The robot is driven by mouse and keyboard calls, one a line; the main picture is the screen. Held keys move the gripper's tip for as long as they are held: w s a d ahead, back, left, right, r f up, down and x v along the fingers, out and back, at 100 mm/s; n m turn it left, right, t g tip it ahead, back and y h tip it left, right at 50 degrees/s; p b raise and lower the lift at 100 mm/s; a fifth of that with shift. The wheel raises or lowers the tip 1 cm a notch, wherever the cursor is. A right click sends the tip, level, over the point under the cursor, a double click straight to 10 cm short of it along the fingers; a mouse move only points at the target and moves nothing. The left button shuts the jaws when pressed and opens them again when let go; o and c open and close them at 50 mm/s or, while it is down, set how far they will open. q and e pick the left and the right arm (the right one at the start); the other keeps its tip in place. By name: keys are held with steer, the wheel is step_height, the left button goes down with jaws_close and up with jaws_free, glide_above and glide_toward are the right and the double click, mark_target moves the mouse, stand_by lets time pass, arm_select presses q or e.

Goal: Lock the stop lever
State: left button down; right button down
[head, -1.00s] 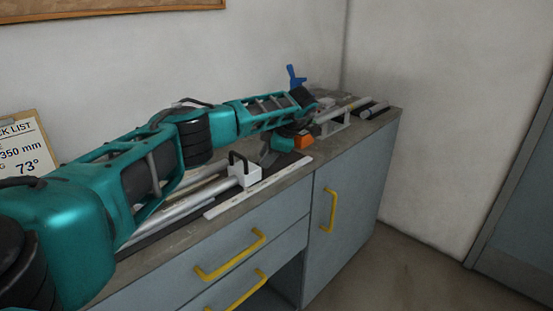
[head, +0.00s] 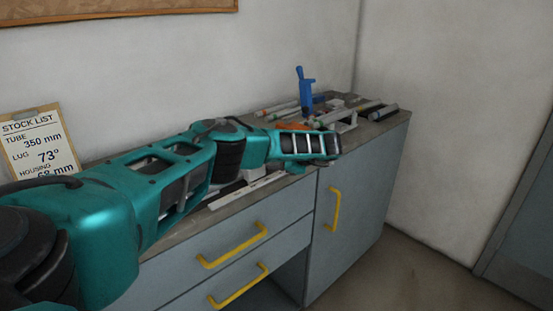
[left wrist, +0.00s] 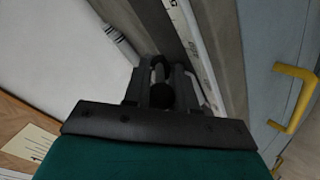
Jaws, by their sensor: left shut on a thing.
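The stop's white block (head: 256,172) shows only in part in the head view, behind my left arm. In the left wrist view, my left gripper (left wrist: 160,88) is shut with the dark, rounded stop lever (left wrist: 160,96) between its fingers. The fingers hide much of the lever, and I cannot tell its exact angle. My right gripper is in neither view.
A white scale (left wrist: 194,40) runs along the bench front. A blue upright clamp (head: 305,92) stands farther back, with an orange part (head: 292,126) near it. Grey tubes (head: 384,112) lie at the bench's right end. Yellow drawer handles (head: 234,246) stick out below.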

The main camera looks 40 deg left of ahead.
arm_select(q)
steer(key=shift+d+f+y+b, duration=0.15)
steer(key=shift+f+y+b, duration=0.2)
steer(key=shift+y, duration=0.3)
steer(key=shift+d+f+y+b, duration=0.15)
steer(key=shift+f+y+b, duration=0.15)
steer(key=shift+y, duration=0.35)
steer(key=c, duration=1.2)
jaws_free()
steer(key=shift+r, duration=0.1)
